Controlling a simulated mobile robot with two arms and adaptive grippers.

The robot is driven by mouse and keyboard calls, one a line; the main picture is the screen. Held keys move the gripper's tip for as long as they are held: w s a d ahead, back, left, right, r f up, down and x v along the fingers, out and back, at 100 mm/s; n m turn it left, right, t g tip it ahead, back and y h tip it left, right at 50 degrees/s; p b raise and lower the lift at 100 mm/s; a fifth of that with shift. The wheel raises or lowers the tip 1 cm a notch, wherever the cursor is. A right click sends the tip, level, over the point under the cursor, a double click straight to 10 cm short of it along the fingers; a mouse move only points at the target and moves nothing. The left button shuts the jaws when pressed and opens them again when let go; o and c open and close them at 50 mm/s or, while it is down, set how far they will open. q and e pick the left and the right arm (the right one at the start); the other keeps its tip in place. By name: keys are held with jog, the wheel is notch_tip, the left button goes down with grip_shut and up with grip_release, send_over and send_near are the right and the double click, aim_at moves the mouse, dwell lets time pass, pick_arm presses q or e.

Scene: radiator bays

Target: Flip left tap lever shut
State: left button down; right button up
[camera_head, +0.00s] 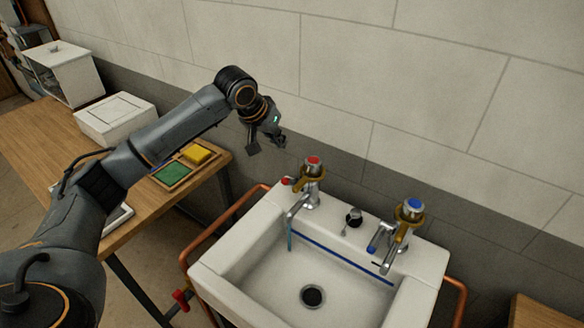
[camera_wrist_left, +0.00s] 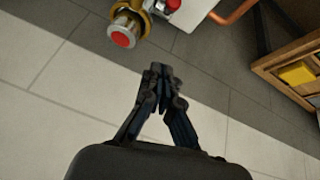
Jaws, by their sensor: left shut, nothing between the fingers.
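The left tap (camera_head: 312,167) has a red cap and a brass collar, and stands at the sink's back left corner. Its lever (camera_head: 288,181) has a red end and points left. In the left wrist view the tap's red cap (camera_wrist_left: 122,37) and the red lever end (camera_wrist_left: 173,4) show at the top. My left gripper (camera_head: 267,146) is above and left of the tap, apart from it. Its fingers (camera_wrist_left: 160,88) are shut and empty in the wrist view. My right gripper is out of view.
The white sink (camera_head: 225,258) has a blue-capped right tap (camera_head: 411,210) and a copper rail (camera_head: 212,232) around it. A wooden table (camera_head: 55,130) with a white box (camera_head: 115,117) and a tray of green and yellow pieces stands left. The tiled wall (camera_head: 345,85) is close behind.

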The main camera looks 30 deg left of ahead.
pick_arm(q)
jog(key=p, duration=0.2)
send_over(293, 184)
jog(key=w+a, duration=0.2)
jog(key=w, duration=0.1)
notch_tip(293, 184, down, 8)
jog(key=s+f+p, duration=0.1)
jog(key=f, duration=0.1)
jog(key=shift+s+f+p, duration=0.3)
jog(key=shift+s+p, duration=0.1)
jog(key=shift+s+d+f, duration=0.1)
jog(key=shift+s+f, duration=0.15)
jog(key=shift+s, duration=0.15)
jog(key=shift+f, duration=0.1)
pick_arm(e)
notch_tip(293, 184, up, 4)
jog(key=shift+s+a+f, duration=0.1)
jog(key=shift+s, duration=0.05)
pick_arm(q)
jog(key=shift+w, duration=0.1)
jog(key=shift+f, duration=0.1)
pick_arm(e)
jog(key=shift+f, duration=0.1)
